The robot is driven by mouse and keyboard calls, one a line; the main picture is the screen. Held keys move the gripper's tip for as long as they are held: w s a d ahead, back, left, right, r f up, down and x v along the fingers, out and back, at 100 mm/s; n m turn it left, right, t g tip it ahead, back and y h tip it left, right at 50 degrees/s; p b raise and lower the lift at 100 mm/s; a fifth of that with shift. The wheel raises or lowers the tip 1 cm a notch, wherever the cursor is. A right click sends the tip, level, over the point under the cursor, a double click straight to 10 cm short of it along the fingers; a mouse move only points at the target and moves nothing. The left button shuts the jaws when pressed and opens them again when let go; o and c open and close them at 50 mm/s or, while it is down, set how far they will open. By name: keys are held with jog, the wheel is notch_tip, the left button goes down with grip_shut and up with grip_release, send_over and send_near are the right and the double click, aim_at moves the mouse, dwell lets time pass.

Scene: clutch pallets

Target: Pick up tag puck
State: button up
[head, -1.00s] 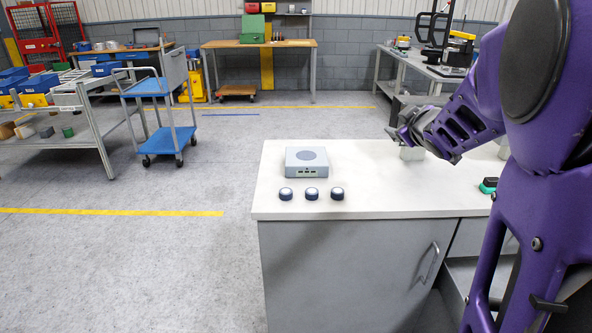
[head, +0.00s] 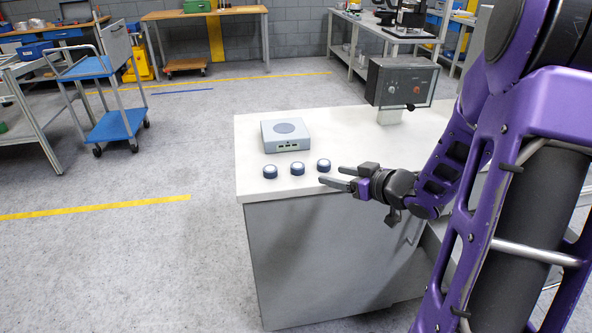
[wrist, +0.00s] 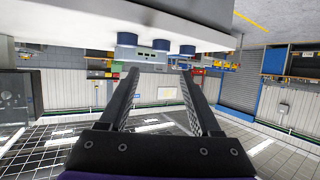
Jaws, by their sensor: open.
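Three small dark-blue pucks with pale tops stand in a row near the front edge of the white counter: a left puck (head: 270,171), a middle puck (head: 297,168) and a right puck (head: 323,165). I cannot tell which one is the tag puck. My gripper (head: 333,176) is open and empty, its fingers pointing left beside the right puck, at the counter's front edge. In the wrist view the picture is upside down; the row of pucks shows beyond and above the open fingers (wrist: 159,71), with nothing between them.
A grey box with a round top disc (head: 286,135) sits behind the pucks on the counter (head: 350,136). A grey control box with a red button (head: 402,82) stands at the counter's back. The counter between them is clear. A blue cart (head: 115,125) stands on the floor at left.

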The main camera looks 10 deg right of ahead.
jog(key=b, duration=0.2)
send_near(301, 168)
jog(key=x, duration=0.4)
jog(key=shift+w+f, duration=0.1)
jog(key=shift+w, duration=0.2)
jog(key=shift+b+x, duration=0.4)
jog(key=shift+x, duration=2.25)
jog(key=shift+s, duration=0.1)
grip_shut()
